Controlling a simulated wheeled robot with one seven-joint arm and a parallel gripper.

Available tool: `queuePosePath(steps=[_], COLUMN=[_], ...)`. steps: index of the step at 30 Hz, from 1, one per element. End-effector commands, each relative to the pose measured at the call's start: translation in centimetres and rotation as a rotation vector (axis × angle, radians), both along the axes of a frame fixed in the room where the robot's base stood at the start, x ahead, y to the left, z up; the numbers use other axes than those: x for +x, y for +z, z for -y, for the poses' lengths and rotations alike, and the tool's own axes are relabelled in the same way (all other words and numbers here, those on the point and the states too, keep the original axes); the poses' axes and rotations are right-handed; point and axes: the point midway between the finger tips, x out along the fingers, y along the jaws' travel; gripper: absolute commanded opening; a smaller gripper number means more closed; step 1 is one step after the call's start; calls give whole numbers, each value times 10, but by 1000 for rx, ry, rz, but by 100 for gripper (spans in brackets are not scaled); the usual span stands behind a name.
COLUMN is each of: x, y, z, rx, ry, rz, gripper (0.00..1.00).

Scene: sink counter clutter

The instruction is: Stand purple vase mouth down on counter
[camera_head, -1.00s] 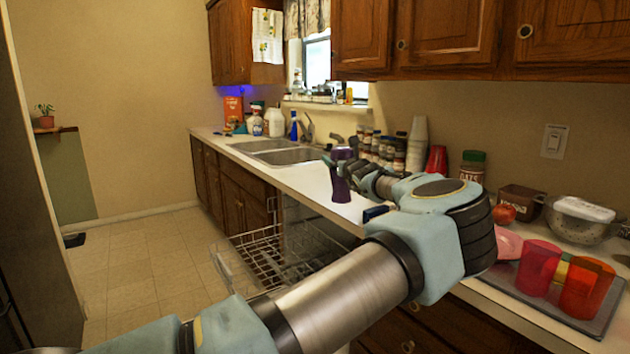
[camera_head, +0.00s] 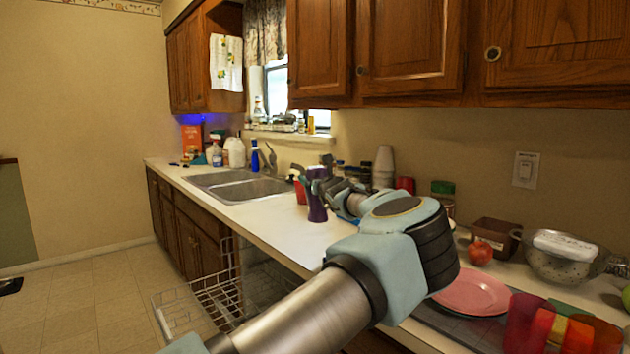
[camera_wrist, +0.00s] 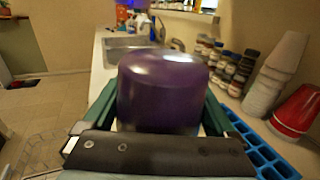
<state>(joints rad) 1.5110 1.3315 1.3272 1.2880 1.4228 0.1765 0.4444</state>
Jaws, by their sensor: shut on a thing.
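The purple vase (camera_head: 317,208) is held roughly upright over the counter (camera_head: 268,228) in the head view. In the wrist view the vase (camera_wrist: 162,88) fills the space between the green fingers, and a smooth rounded end is uppermost. No mouth opening shows there, and its lower end is hidden behind my gripper. My gripper (camera_head: 320,187) is shut around the vase's side; it also shows in the wrist view (camera_wrist: 160,118). I cannot tell whether the vase touches the counter.
A red cup (camera_head: 300,190) stands just behind the vase. The sink (camera_head: 235,187) is beyond. An open wire rack (camera_head: 205,305) juts out below the counter front.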

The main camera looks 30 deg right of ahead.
Motion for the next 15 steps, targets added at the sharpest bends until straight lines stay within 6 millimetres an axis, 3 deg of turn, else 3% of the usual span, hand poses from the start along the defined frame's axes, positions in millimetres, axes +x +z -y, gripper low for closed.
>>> queuePosePath(steps=[6, 15], x=[-1, -1], y=[0, -24], z=[0, 0], rx=[-5, -3], ry=[0, 0], rz=[2, 3], gripper=[8, 8])
